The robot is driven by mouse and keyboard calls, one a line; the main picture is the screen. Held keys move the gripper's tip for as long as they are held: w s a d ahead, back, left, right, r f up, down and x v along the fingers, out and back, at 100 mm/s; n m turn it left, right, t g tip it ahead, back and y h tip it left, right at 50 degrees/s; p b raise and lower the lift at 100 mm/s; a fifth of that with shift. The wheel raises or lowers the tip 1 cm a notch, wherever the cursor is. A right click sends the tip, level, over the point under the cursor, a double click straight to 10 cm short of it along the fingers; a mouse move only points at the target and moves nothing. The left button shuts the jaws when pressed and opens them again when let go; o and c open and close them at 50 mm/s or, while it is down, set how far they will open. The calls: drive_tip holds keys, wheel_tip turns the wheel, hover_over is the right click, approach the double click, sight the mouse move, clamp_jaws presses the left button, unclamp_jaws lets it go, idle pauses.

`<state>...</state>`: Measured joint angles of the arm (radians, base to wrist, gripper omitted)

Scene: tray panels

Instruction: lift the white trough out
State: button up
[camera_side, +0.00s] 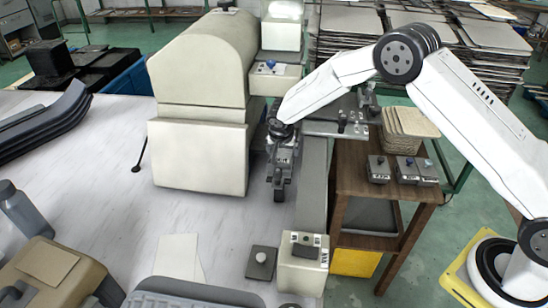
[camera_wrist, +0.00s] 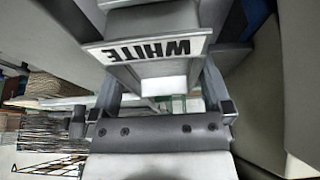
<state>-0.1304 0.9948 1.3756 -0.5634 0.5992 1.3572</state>
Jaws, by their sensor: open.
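In the wrist view a plate reading "WHITE" (camera_wrist: 155,47) appears upside down on the end of a pale trough (camera_wrist: 165,68). My gripper (camera_wrist: 160,88) is open, with one finger on each side of the trough's end. I cannot tell whether the fingers touch it. In the side view my gripper (camera_side: 279,188) points down beside the right side of a large cream machine (camera_side: 205,85). I cannot make out the trough for certain there, as my gripper and the machine cover that spot.
A grey rail (camera_side: 313,190) runs just right of my gripper. A small cream control box (camera_side: 303,262) and a dark box with a white knob (camera_side: 261,263) stand in front. A wooden table (camera_side: 375,185) is at the right. The white tabletop (camera_side: 110,190) is partly clear at the left.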

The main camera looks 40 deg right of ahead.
drive_tip(key=c, duration=1.2)
drive_tip(key=shift+r, duration=0.2)
drive_tip(key=shift+w+r, duration=0.1)
drive_tip(key=shift+r, duration=0.45)
wheel_tip(320, 180, up, 2)
drive_tip(key=shift+s+d+r, duration=0.1)
drive_tip(key=shift+s+r, duration=1.5)
drive_tip(key=shift+s, duration=0.75)
drive_tip(key=shift+s+d+r, duration=0.1)
drive_tip(key=shift+s+r, duration=1.5)
drive_tip(key=shift+s, duration=0.75)
drive_tip(key=shift+s+d+r, duration=0.1)
drive_tip(key=shift+s+r, duration=1.5)
drive_tip(key=shift+s, duration=0.75)
